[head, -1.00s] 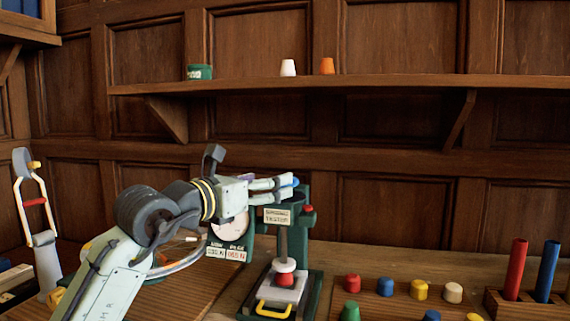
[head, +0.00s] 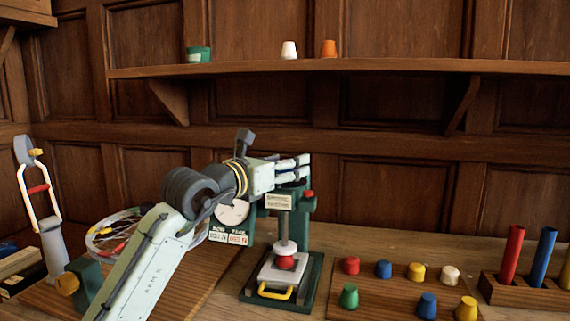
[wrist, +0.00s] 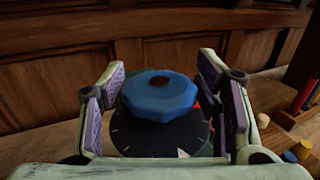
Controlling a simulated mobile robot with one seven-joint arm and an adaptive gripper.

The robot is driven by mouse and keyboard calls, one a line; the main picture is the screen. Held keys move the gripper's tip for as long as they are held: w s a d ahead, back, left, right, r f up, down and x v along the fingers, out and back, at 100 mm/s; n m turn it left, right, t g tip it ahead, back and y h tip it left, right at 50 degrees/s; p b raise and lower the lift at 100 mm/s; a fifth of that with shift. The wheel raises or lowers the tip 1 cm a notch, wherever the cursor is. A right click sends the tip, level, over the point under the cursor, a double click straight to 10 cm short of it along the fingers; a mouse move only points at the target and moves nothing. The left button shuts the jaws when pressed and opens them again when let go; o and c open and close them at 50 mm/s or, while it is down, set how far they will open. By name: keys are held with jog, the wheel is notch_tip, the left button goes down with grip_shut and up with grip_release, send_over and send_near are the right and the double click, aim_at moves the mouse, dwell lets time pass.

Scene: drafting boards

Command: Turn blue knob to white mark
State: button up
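The blue knob (wrist: 158,97) shows in the wrist view as a lobed disc with a dark centre cap, above a dark round dial (wrist: 150,138). Pale tick marks show on the dial. A whitish patch lies at its near edge, but I cannot tell whether it is the white mark. My gripper (wrist: 166,108) is open, with one purple-padded finger on each side of the knob and visible gaps between. In the head view my gripper (head: 296,168) is at the top of the green tester stand (head: 303,205), and the knob is hidden there.
A red knob (head: 308,195) sits on the stand's right side. Below are a plunger and a plate with a yellow handle (head: 276,292). A wooden board (head: 388,300) with several coloured pegs stands right. A wire wheel (head: 100,232) is left. A shelf (head: 400,67) runs above.

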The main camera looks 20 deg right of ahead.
jog(key=c, duration=0.7)
jog(key=shift+c, duration=0.2)
jog(key=shift+f+n+t+b, duration=0.2)
jog(key=shift+n+t+b, duration=0.1)
jog(key=shift+t+b, duration=0.15)
